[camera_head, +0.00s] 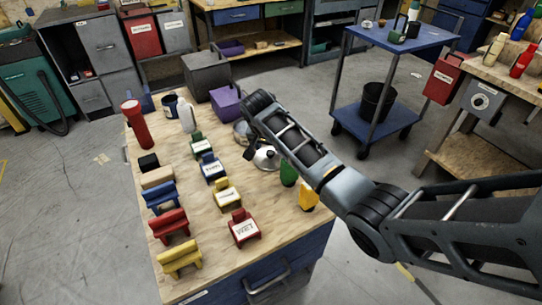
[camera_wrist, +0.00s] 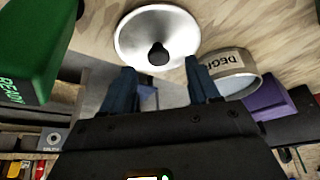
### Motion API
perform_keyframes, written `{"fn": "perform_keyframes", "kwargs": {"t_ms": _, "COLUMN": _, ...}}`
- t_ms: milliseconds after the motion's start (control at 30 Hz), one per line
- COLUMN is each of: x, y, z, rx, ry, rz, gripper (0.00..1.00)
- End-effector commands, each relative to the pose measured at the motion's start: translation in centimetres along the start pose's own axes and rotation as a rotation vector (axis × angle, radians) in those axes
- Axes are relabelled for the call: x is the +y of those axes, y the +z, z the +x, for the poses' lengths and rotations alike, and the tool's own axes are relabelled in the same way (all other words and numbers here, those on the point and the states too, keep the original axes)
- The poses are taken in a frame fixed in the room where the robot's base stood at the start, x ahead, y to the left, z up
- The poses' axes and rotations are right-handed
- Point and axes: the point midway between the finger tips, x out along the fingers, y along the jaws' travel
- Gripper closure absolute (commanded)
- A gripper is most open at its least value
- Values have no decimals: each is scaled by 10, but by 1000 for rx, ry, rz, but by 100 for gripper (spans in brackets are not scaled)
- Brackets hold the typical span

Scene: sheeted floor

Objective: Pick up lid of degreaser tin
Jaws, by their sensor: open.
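The lid (camera_wrist: 135,34) is a round silver disc with a black knob (camera_wrist: 158,54), lying apart from the tin. It also shows on the workbench top in the head view (camera_head: 266,160), beside my arm. The degreaser tin (camera_wrist: 235,84) is a silver cylinder with a pale label partly reading "DEGR"; in the head view the tin (camera_head: 240,132) is partly hidden by my arm. My gripper (camera_wrist: 162,88) is open and empty, its two blue-grey fingers just short of the knob and spread to either side of it. Its fingertips are hard to make out in the head view.
A green bottle (camera_head: 288,173) and a yellow one (camera_head: 308,197) stand close to my arm. A purple bin (camera_head: 226,103) and a red torch (camera_head: 135,123) are further back.

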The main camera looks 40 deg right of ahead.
Motion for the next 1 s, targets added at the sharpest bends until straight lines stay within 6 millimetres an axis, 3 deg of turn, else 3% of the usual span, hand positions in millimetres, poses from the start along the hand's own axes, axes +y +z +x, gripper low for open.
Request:
{"fn": "perform_keyframes", "kwargs": {"t_ms": 233, "x": 2, "y": 0, "z": 31, "rx": -1, "ry": 2, "rz": -1, "gripper": 39}}
{"fn": "perform_keyframes", "kwargs": {"t_ms": 533, "x": 2, "y": 0, "z": 35, "rx": -1, "ry": 0, "rz": 0, "gripper": 39}}
{"fn": "perform_keyframes", "kwargs": {"t_ms": 1000, "x": 2, "y": 0, "z": 35, "rx": -1, "ry": 1, "rz": -1, "gripper": 83}}
